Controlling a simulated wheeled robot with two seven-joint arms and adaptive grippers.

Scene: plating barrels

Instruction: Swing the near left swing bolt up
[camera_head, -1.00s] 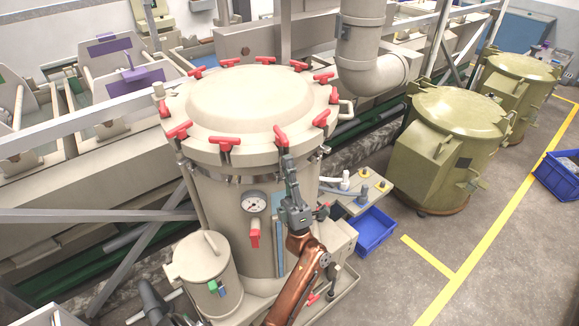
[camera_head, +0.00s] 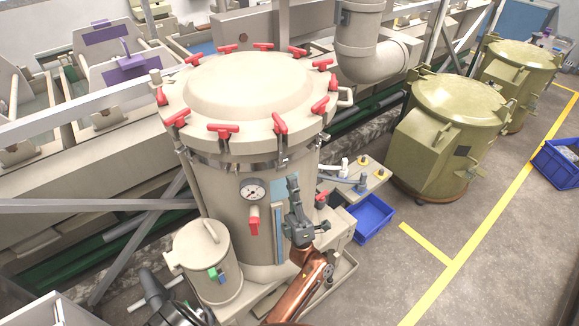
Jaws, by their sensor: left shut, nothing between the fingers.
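The pale vessel (camera_head: 235,175) carries a round lid (camera_head: 250,88) ringed with several red-handled swing bolts. At the near left of the rim, one swing bolt (camera_head: 222,129) has its red T-handle at the lid's edge and looks upright. Another swing bolt (camera_head: 177,118) stands farther left, and one (camera_head: 280,124) stands at the near right; both also look up. My left gripper (camera_head: 293,188) is shut and empty in front of the vessel's wall, below the near right bolt and apart from it. My right gripper is not in view.
A pressure gauge (camera_head: 252,189) with a red valve handle (camera_head: 254,216) is left of my gripper. A small lidded pot (camera_head: 208,262) stands at the lower left. A shelf with fittings (camera_head: 360,180) and a blue bin (camera_head: 371,218) are right.

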